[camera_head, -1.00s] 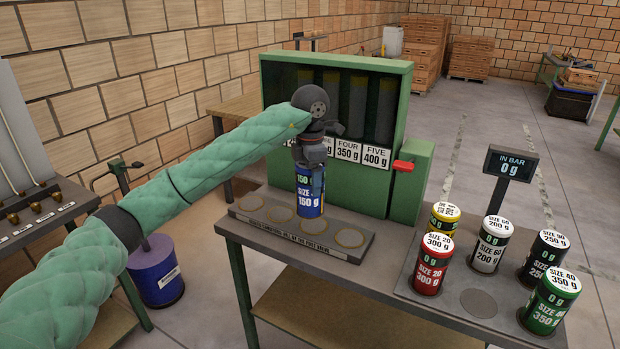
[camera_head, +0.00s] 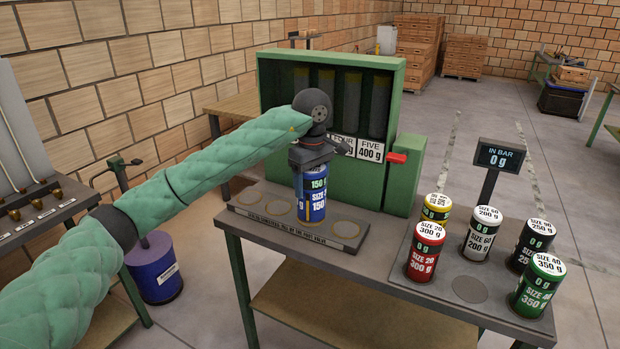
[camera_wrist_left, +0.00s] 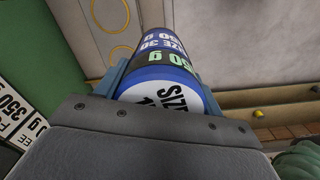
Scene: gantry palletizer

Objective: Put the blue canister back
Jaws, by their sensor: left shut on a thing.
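The blue canister (camera_head: 317,200) is upright in my left gripper (camera_head: 312,168), labelled size 30 in the left wrist view (camera_wrist_left: 168,60), with 150 g in green on its dark band. My gripper holds it from above, fingers at its sides. It is over or on the third ringed spot of a low grey bar in front of the green cabinet (camera_head: 408,120); I cannot tell if its base touches. The tray (camera_head: 415,292) at right has one bare round spot (camera_head: 469,289) among the other canisters. My right gripper is out of view.
Red (camera_head: 425,252), yellow (camera_head: 437,208), white (camera_head: 482,234), black (camera_head: 532,245) and green (camera_head: 538,286) canisters stand on the tray. A display post (camera_head: 499,155) reads "IN BAR 0 g". The cabinet has a red lever (camera_head: 397,158). Floor is open at right.

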